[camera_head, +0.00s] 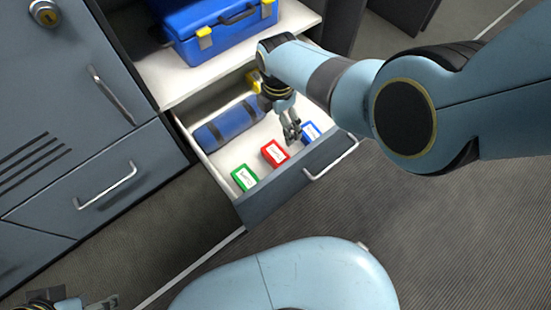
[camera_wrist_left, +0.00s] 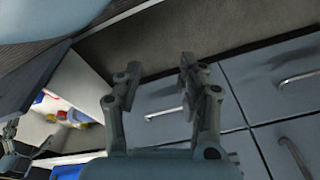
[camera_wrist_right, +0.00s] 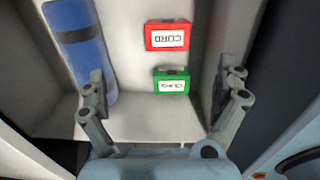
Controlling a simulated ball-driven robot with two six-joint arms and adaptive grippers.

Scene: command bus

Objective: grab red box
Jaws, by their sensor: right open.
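The red box (camera_head: 274,153) lies in the open drawer (camera_head: 290,183), between a green box and a blue box. In the right wrist view the red box (camera_wrist_right: 167,35) carries a white label and lies beyond the fingertips. My right gripper (camera_head: 292,130) is open and empty above the drawer, just behind the red box in the head view. Its fingers (camera_wrist_right: 166,78) are spread wide on either side of the green box in the right wrist view. My left gripper (camera_wrist_left: 155,82) is open and empty, away from the drawer; only part of it shows at the head view's lower left edge.
The green box (camera_head: 244,177) and blue box (camera_head: 311,132) flank the red one. A blue cylinder (camera_head: 228,125) lies along the drawer's back. A blue case (camera_head: 218,30) stands on the shelf above. The drawer walls bound the space.

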